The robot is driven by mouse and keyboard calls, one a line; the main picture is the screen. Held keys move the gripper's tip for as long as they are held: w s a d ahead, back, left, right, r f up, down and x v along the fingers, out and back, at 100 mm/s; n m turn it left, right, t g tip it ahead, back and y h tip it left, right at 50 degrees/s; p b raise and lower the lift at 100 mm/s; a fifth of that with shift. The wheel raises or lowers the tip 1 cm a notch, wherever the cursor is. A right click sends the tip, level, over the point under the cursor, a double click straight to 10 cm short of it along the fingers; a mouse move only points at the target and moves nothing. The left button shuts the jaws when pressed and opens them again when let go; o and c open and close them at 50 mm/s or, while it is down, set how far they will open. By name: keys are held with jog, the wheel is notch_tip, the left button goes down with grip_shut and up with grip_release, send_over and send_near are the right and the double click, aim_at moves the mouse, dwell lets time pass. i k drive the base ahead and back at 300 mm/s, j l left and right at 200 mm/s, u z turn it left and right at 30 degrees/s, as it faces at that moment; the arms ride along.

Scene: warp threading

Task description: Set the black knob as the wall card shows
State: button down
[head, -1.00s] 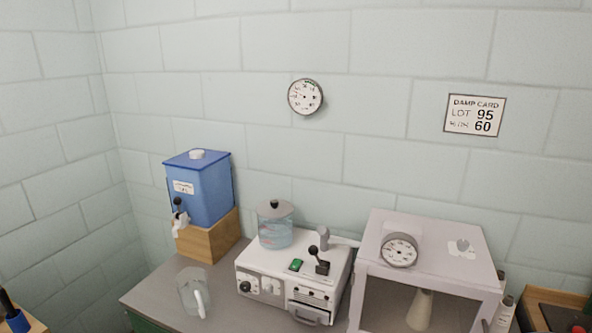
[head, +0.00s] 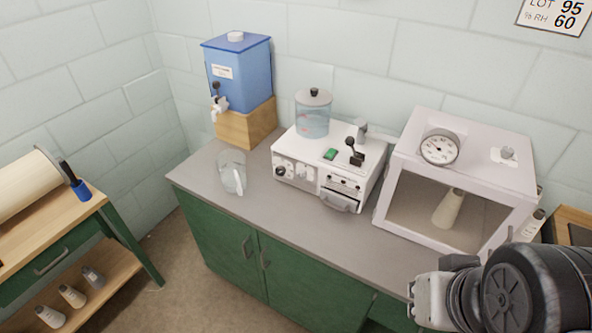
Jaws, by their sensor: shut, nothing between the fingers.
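The black knob (head: 281,171) is small and round, on the left of the front of a white machine (head: 318,150). Its pointer is too small to read. My gripper (head: 420,298) is at the lower right, in front of the counter and well away from the knob. It looks shut and empty, with part of it hidden by my wrist.
The machine carries a clear water jar (head: 312,115), a green switch (head: 330,154) and a black lever (head: 355,155). A glass jug (head: 231,170) and a blue tank (head: 238,75) stand left. A windowed cabinet (head: 463,125) with a dial stands right, holding a pale cone (head: 449,208).

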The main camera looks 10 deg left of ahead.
aim_at(280, 171)
jog(key=i+j+u, duration=0.25)
jog(key=i+j, duration=0.2)
jog(key=i+j+u, duration=0.2)
jog(key=i, duration=0.35)
jog(key=j, duration=0.1)
